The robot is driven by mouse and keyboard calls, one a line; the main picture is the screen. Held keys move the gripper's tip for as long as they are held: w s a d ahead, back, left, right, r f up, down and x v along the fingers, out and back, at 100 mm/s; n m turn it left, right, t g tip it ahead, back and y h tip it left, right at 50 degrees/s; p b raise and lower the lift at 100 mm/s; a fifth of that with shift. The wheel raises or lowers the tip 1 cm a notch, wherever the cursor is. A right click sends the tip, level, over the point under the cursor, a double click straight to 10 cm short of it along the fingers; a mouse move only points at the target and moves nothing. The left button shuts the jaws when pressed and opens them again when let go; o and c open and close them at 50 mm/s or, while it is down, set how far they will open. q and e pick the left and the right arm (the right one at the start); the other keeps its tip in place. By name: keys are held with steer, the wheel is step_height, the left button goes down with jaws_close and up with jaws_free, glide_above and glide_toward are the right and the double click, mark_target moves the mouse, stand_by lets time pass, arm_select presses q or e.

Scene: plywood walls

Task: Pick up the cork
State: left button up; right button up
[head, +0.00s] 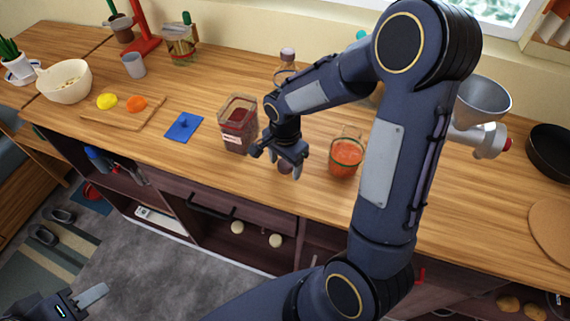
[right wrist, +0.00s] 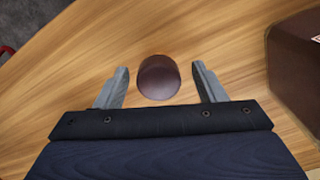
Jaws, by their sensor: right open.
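The cork appears to be a small dark reddish-brown rounded piece on the wooden counter. In the right wrist view the cork (right wrist: 158,77) stands between the two fingers, with a gap on each side. My right gripper (right wrist: 161,84) is open around it and not touching it. In the head view the cork (head: 285,168) is partly hidden by my right gripper (head: 284,162), which points down over it near the counter's front edge. My left gripper (head: 84,301) is at the bottom left, away from the counter, with only one finger clearly showing.
A clear container with dark red contents (head: 238,124) stands left of my right gripper. A glass jar with orange-red contents (head: 345,156) stands to its right. A blue piece (head: 184,126) and a cutting board (head: 124,116) lie further left. A bottle (head: 287,66) stands behind.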

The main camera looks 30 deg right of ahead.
steer(key=shift+f, duration=0.2)
steer(key=c, duration=1)
